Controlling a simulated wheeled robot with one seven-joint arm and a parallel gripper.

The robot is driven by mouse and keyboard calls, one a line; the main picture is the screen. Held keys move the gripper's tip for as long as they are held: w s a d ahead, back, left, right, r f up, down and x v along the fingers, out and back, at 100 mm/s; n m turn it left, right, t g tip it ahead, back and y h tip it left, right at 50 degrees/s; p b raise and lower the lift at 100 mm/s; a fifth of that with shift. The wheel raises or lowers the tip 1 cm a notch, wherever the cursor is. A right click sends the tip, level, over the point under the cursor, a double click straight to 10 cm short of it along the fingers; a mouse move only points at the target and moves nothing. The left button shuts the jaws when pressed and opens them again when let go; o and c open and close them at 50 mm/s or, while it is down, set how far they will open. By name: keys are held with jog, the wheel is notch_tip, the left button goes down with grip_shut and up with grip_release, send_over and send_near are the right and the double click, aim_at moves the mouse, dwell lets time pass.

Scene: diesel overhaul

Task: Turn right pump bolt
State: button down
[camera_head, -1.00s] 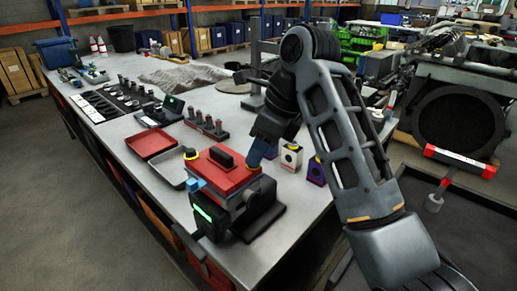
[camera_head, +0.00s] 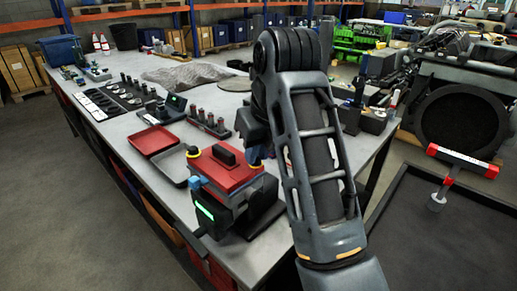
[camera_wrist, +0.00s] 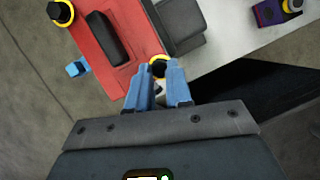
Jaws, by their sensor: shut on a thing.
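The pump (camera_head: 224,172) is a red-topped unit with a black handle at the front of the workbench. It also shows in the wrist view (camera_wrist: 92,48). The left pump bolt (camera_head: 193,151), with a yellow ring, is free at one corner; it also shows in the wrist view (camera_wrist: 61,12). The right pump bolt (camera_wrist: 158,66), also yellow-ringed, sits at the red top's edge between the tips of my gripper (camera_wrist: 159,74). The blue fingers are shut on it, partly hiding it.
The workbench (camera_head: 125,175) carries a red tray (camera_head: 154,140), a grey tray (camera_head: 172,168) and racks of parts (camera_head: 208,125) behind the pump.

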jog(key=shift+a+r, duration=0.2)
jog(key=shift+a, duration=0.05)
jog(key=shift+d+m, duration=0.1)
jog(key=shift+m, duration=0.4)
jog(key=shift+m+t, duration=0.3)
jog(key=shift+a+f+m+h+b, duration=0.1)
jog(key=shift+a+m+h+b, duration=0.1)
jog(key=shift+m+h+b, duration=0.6)
jog(key=shift+m+b, duration=0.7)
jog(key=shift+m, duration=0.2)
jog(key=shift+d, duration=0.1)
jog(key=c, duration=1)
grip_release()
